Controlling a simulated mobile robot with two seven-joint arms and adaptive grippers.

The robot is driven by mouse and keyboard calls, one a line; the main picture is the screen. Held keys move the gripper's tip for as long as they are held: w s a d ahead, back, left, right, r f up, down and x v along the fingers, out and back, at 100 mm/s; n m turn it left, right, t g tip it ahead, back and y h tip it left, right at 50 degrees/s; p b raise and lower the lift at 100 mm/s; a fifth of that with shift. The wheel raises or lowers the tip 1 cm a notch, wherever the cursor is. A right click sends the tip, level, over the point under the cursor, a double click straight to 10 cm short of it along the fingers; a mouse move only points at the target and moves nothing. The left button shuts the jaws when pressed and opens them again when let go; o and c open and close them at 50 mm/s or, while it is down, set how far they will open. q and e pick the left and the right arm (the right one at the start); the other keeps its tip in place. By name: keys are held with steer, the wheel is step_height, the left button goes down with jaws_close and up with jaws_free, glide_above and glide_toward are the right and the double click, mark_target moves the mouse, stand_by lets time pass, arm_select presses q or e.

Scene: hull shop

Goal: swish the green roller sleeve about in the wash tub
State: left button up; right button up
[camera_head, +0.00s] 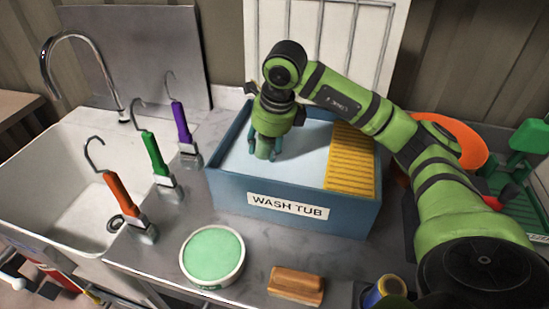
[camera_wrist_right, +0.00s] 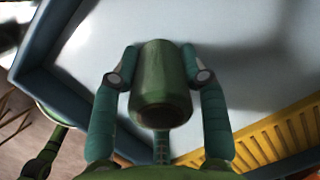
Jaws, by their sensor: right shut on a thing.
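The blue wash tub (camera_head: 228,187) stands on the metal counter, with "WASH TUB" on its front and a pale surface inside. A yellow ribbed board (camera_head: 350,160) lies at its right side; it also shows in the right wrist view (camera_wrist_right: 262,148). My right gripper (camera_head: 266,148) points down into the tub's left part. It is shut on the green roller sleeve (camera_wrist_right: 163,85), which sits between both fingers in the right wrist view. In the head view the sleeve's lower end (camera_head: 264,150) shows between the fingers. I cannot tell how deep it reaches. My left gripper is not in view.
A white sink (camera_head: 60,180) with a curved tap is at left. Hooked tools with orange (camera_head: 118,198), green (camera_head: 155,153) and purple (camera_head: 180,122) handles stand beside it. A round green-topped tub (camera_head: 212,256) and a brown block (camera_head: 296,285) are in front. An orange bowl (camera_head: 462,140) is at right.

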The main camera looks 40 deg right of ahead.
steer(key=shift+r+p, duration=3.7)
steer(key=shift+r, duration=1.8)
step_height(320, 180, up, 4)
steer(key=p, duration=0.2)
steer(key=shift+p, duration=0.4)
